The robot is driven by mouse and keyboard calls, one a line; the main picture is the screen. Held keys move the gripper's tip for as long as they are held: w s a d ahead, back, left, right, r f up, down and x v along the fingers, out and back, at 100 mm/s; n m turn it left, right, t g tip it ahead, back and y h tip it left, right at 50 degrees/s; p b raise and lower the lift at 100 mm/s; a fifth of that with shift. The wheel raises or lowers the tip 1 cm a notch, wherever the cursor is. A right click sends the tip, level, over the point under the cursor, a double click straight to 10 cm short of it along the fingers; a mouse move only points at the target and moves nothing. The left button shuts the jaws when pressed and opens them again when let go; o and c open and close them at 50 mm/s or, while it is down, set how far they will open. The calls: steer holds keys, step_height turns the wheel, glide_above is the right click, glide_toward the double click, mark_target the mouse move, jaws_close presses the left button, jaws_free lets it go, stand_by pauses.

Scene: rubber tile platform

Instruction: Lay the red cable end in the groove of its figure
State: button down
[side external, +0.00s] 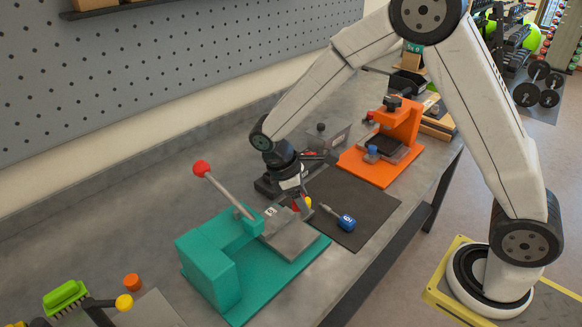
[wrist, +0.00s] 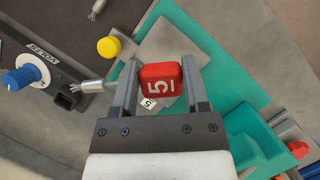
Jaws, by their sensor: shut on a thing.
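In the wrist view my gripper (wrist: 159,76) is shut on the red cable end (wrist: 161,82), a red block marked 5. A metal sleeve with frayed strands (wrist: 91,86) sticks out left past the left finger. A teal fixture (wrist: 226,72) lies behind it, with a grey plate (wrist: 193,38) and a small 5 label, partly hidden. In the side view my gripper (side external: 300,196) is over the edge of the teal fixture (side external: 213,264), by its grey plate (side external: 291,241); the red end (side external: 308,201) shows only as a sliver. I cannot make out a groove.
A blue cable end (side external: 346,222) lies on the black mat (side external: 350,190). The fixture's lever ends in a red ball (side external: 202,168), left of my gripper. An orange fixture (side external: 401,122) stands farther back. A yellow round thing (wrist: 108,47) is near my left finger.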

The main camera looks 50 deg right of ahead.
mark_target(296, 242)
steer(key=a+n, duration=0.1)
steer(key=n, duration=0.1)
steer(key=n+t+h, duration=0.1)
steer(key=n, duration=0.1)
steer(key=shift+s+a, duration=0.2)
steer(key=shift+a, duration=0.2)
steer(key=a+n+t, duration=0.1)
steer(key=n, duration=0.1)
steer(key=a+n+t, duration=0.1)
steer(key=n, duration=0.2)
steer(key=shift+s, duration=0.15)
steer(key=shift+f+h, duration=0.2)
steer(key=shift+h, duration=0.1)
steer(key=shift+f, duration=3.55)
steer(key=shift+f, duration=0.8)
jaws_free()
steer(key=shift+s, duration=0.15)
steer(key=shift+r, duration=0.1)
steer(key=shift+r, duration=3.45)
